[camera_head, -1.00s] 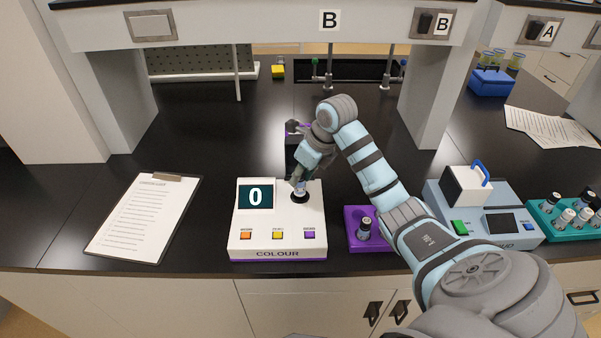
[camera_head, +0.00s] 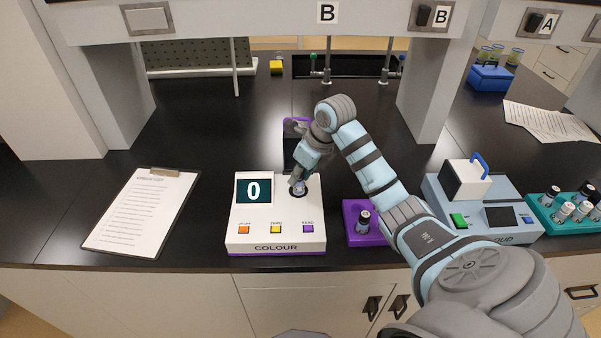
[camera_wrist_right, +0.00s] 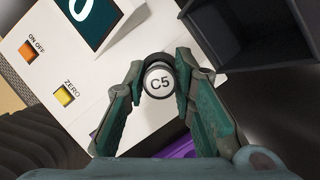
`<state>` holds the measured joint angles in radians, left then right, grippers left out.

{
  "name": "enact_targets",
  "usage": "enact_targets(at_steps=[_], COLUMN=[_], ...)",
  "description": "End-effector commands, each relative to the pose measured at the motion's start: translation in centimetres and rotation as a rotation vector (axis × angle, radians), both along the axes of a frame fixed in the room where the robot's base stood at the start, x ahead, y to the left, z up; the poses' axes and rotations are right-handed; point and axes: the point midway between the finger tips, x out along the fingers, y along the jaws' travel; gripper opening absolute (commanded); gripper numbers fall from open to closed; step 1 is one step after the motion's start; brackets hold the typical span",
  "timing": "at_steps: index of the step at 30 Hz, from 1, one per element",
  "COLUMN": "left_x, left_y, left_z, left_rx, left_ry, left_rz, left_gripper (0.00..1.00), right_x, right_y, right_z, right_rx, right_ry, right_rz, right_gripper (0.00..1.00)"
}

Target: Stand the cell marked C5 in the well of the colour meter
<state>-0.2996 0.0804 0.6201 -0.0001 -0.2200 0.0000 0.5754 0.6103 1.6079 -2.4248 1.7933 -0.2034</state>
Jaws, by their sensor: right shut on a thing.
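The colour meter (camera_head: 245,215) is a white box with a screen reading 0 and orange, yellow and purple buttons. Its dark round well (camera_head: 305,192) is at the right of its top. My right gripper (camera_head: 298,187) is over the well, shut on the cell marked C5 (camera_wrist_right: 159,83). In the right wrist view the white C5 cap sits between the fingertips, with a dark ring behind it. The cell's lower part is hidden, so I cannot tell how deep it is in the well. My left gripper is not in view.
A purple rack (camera_head: 354,232) with another cell (camera_head: 363,221) stands right of the meter. Further right are a grey-blue instrument (camera_head: 475,205) and a teal rack (camera_head: 548,226) of several cells. A clipboard (camera_head: 140,215) lies to the left. A dark, purple-rimmed bin (camera_head: 290,158) stands behind the meter.

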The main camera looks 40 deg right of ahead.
Motion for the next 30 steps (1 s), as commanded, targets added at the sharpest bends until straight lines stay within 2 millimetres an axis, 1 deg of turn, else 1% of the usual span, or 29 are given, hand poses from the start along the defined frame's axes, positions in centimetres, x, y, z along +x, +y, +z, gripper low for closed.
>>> enact_targets(at_steps=[8,16,24,25,28,29,30], left_x=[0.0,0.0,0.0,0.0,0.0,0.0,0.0], left_y=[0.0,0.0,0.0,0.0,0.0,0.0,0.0], left_z=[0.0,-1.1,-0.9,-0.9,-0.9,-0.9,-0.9], left_rx=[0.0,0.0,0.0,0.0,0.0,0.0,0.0], left_ry=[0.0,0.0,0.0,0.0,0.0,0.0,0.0], left_rz=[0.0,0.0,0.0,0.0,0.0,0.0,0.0], left_gripper=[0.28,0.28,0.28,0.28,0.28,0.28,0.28], right_x=[0.0,0.1,0.1,0.1,0.1,0.1,0.1], right_y=[0.0,0.0,0.0,0.0,0.0,0.0,0.0], right_z=[0.0,-1.5,-1.4,-1.4,-1.4,-1.4,-1.4], right_rx=[-0.001,0.0,-0.001,-0.001,-0.001,-0.001,-0.001], right_ry=[0.0,0.0,0.0,0.0,0.0,0.0,0.0], right_rz=[0.0,-0.001,-0.001,-0.001,-0.001,0.0,0.0], right_gripper=[0.06,0.06,0.06,0.28,0.44,0.47,0.47])
